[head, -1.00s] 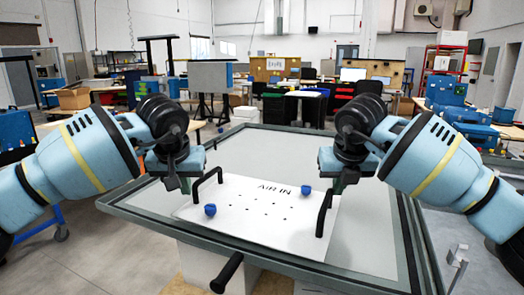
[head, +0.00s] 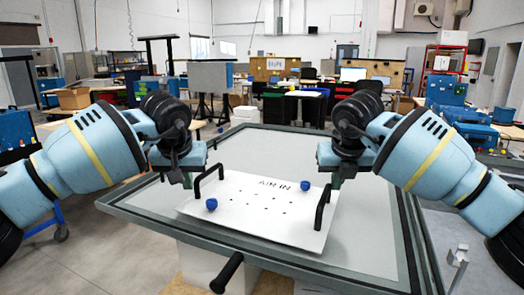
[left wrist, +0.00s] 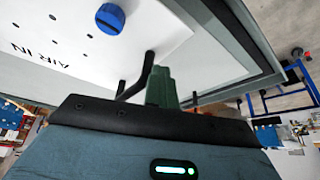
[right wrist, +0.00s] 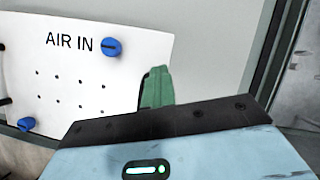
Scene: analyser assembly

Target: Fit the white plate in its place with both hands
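The white plate (head: 248,213) lies over the grey tabletop, marked AIR IN, with two blue knobs and a black handle at each side. I cannot tell whether it touches the tabletop. My left gripper (head: 188,178) is at the left handle (head: 208,172); in the left wrist view, a green finger (left wrist: 161,87) covers part of that handle (left wrist: 135,82). My right gripper (head: 337,180) is at the right handle (head: 321,208); in the right wrist view, a green finger (right wrist: 156,88) hides most of it. Both grippers look shut on the handles, though only one finger of each shows clearly.
The grey table (head: 375,235) has a raised dark frame around it, with bare surface behind and right of the plate. A black bar handle (head: 227,272) sticks out at the table's front. Benches and shelves stand well back.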

